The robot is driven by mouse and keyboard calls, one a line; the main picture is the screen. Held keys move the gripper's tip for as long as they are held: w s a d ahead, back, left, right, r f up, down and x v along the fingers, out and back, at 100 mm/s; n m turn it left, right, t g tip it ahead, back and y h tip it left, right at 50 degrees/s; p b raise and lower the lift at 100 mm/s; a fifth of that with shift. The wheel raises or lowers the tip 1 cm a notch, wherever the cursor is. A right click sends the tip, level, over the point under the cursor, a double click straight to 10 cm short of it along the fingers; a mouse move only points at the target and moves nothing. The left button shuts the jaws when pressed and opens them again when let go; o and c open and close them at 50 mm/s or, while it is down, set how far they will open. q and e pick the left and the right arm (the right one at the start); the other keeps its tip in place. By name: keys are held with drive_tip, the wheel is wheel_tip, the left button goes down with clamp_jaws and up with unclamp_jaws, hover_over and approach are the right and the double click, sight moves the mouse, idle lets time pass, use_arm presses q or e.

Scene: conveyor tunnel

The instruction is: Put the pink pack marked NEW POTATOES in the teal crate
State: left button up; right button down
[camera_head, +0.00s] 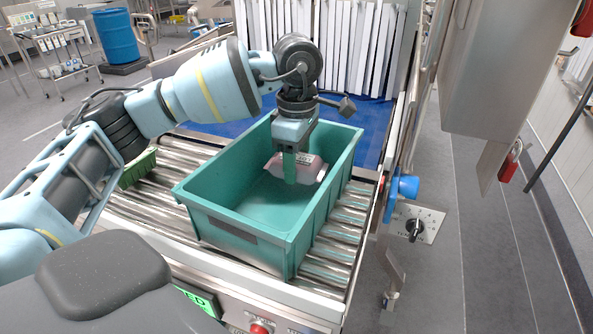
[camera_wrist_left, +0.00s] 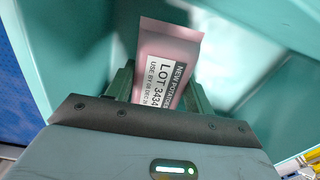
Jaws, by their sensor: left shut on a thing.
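The pink pack (camera_wrist_left: 168,50) shows a white label reading NEW POTATOES and LOT 3434 in the left wrist view. In the head view the pink pack (camera_head: 309,170) is inside the teal crate (camera_head: 240,241), toward its far right part. My left gripper (camera_head: 290,178) reaches down into the crate and is shut on the pack. The left wrist view shows the green fingers (camera_wrist_left: 160,88) on both sides of the pack, with teal crate walls (camera_wrist_left: 85,40) around it. Whether the pack touches the crate floor I cannot tell. My right gripper is not in view.
The crate stands on a roller conveyor (camera_head: 325,266). A green container (camera_head: 138,168) sits on the rollers to the left, partly behind my arm. White strip curtains (camera_head: 335,45) hang behind a blue belt (camera_head: 372,125). The crate's near-left floor is bare.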

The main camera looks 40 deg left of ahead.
use_arm(q)
drive_tip(key=shift+f, duration=1.4)
drive_tip(key=shift+f, duration=0.1)
drive_tip(key=o, duration=1.4)
drive_tip(key=shift+c, duration=0.2)
wheel_tip(320, 180, up, 12)
drive_tip(key=shift+r, duration=0.1)
